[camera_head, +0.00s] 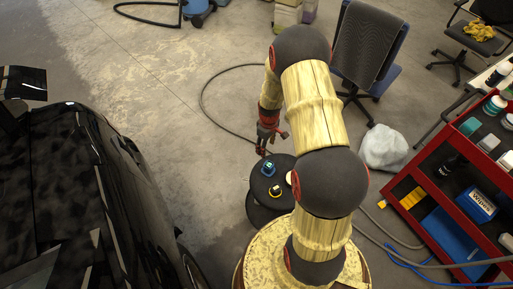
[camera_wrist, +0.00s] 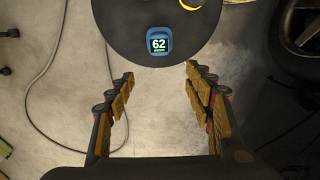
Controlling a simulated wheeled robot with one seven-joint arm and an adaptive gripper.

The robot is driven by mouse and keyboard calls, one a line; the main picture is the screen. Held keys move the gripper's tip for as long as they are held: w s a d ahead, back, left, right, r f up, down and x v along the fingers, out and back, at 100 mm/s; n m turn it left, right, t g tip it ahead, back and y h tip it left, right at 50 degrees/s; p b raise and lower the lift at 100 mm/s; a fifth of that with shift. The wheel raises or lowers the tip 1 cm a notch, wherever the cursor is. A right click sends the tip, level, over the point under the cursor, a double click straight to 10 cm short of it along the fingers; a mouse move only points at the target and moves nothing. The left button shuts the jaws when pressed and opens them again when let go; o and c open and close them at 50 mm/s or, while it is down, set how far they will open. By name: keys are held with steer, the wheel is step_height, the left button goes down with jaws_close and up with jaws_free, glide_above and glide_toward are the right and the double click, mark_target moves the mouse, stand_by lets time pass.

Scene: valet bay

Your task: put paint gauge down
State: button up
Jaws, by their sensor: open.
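The paint gauge, a small blue device with a lit display reading 62, lies face up on the round black stool top in the wrist view (camera_wrist: 159,47). It shows as a small teal block near the far edge of the stool in the head view (camera_head: 268,168). My gripper (camera_wrist: 160,72) is open and empty, its fingers spread wide. The gauge is beyond the fingertips, apart from them, and centred on the gap. In the head view my gripper (camera_head: 263,148) is just past the stool's far edge.
The black stool top (camera_head: 259,187) also holds a small dark and yellow item and a pale round one. A black car (camera_head: 80,190) stands left, a red tool cart (camera_head: 440,215) right. A hose lies on the floor. A crumpled pale bag (camera_head: 385,148) lies near an office chair (camera_head: 366,45).

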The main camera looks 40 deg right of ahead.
steer(key=a+r+m+t, duration=0.1)
steer(key=a+r, duration=0.3)
steer(key=r, duration=0.6)
steer(key=s+a+r+t, duration=0.1)
steer(key=a+r, duration=0.3)
steer(key=r, duration=0.6)
steer(key=a+r+m+t, duration=0.1)
steer(key=a+r, duration=0.3)
steer(key=r, duration=0.5)
steer(key=s+a+r+t, duration=0.1)
steer(key=s+a+r, duration=0.4)
steer(key=s+r, duration=0.2)
steer(key=s+a+r+m+t, duration=0.1)
steer(key=s+a+r, duration=0.4)
steer(key=s, duration=0.6)
step_height(320, 180, up, 2)
steer(key=shift+s+a+r+m, duration=0.15)
steer(key=shift+s+r+m, duration=0.1)
steer(key=shift+s+m, duration=0.05)
